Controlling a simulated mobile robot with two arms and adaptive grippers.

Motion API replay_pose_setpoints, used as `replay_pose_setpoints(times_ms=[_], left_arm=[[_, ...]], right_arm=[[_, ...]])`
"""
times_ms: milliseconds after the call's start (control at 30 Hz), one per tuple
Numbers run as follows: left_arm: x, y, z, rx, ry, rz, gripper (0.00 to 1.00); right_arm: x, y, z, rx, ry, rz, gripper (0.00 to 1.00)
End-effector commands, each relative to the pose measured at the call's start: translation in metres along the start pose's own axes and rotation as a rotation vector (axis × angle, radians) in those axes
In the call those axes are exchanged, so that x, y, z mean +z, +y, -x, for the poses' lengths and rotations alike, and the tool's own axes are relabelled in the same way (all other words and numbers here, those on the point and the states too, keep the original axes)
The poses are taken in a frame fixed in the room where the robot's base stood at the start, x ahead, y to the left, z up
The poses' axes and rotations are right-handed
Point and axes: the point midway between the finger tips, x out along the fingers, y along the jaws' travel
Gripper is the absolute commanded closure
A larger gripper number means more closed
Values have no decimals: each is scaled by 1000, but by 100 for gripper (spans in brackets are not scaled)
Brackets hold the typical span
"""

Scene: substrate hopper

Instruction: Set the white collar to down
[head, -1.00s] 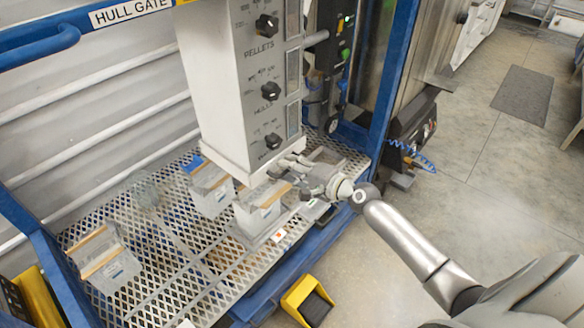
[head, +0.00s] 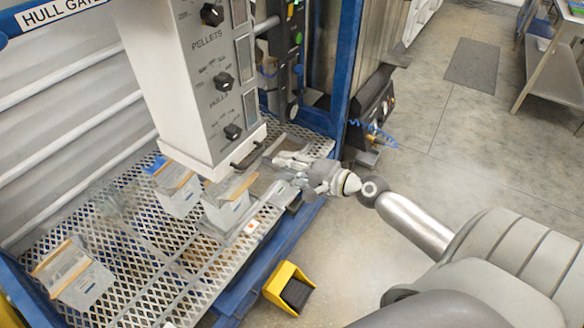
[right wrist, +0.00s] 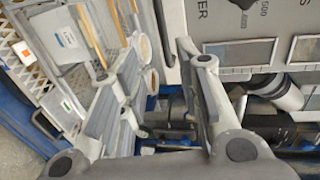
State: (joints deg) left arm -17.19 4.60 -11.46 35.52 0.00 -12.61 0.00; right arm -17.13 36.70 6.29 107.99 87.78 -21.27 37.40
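The white collar (head: 222,150) is the pale band around the bottom end of the grey hopper column (head: 195,95) in the head view. A dark bar handle (head: 247,156) shows at its lower right side. My right gripper (head: 272,158) is just right of that handle, with a small gap seeming to lie between them. In the right wrist view its two fingers (right wrist: 160,105) are spread apart, with nothing clearly held between them. I cannot tell the collar apart surely in that view. My left gripper is not in view.
Clear bags stand on the mesh shelf under the column, one (head: 228,203) close below the collar and another (head: 75,272) at the left. Dark knobs (head: 223,82) line the column's face. A blue frame post (head: 350,60) stands right. A yellow pedal (head: 290,288) is on the floor.

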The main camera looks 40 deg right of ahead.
Motion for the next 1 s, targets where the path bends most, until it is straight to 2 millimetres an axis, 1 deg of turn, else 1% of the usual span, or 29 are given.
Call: replay_pose_setpoints(times_ms=[100, 233, 800, 867, 900, 967, 1000], left_arm=[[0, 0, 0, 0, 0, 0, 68], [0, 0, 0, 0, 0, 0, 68], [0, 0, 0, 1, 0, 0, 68], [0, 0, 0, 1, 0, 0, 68], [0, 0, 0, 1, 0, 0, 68], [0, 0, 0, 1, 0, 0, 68], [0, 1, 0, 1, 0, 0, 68]], right_arm=[[0, 1, 10, 2, -1, 0, 68], [0, 0, 15, 1, 0, 2, 68], [0, 1, 15, 2, 0, 2, 68], [-2, 6, 15, 11, 7, 7, 68], [-4, 14, 14, 24, 16, 15, 68], [-10, 35, 14, 60, 39, 38, 68], [-15, 55, 14, 94, 58, 62, 68]])
